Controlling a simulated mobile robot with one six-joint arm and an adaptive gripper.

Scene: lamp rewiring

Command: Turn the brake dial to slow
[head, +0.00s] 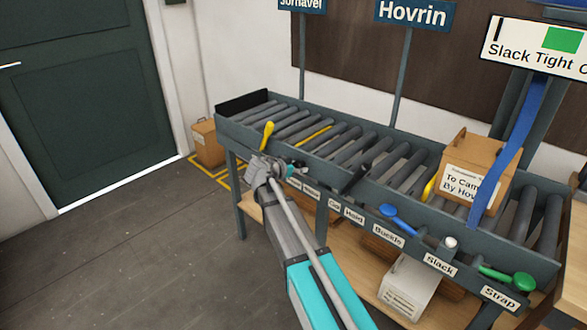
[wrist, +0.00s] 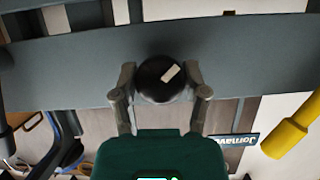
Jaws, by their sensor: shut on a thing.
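The brake dial (wrist: 152,80) is a round black knob with a short white mark, on the grey side rail of the roller conveyor. In the wrist view the mark slants toward the upper right. My gripper (wrist: 160,88) has one finger on each side of the dial and is shut on it. In the head view my gripper (head: 276,170) is at the conveyor's near rail, left of the middle, and it hides the dial. Small labels (head: 311,191) sit on the rail just right of it, too small to read surely.
A yellow-handled lever (head: 267,133) stands up close to my gripper, also at right in the wrist view (wrist: 288,138). Along the rail to the right are a black handle (head: 355,178), a blue lever (head: 400,217) and a green knob (head: 523,281). A cardboard box (head: 473,155) stands on the rollers.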

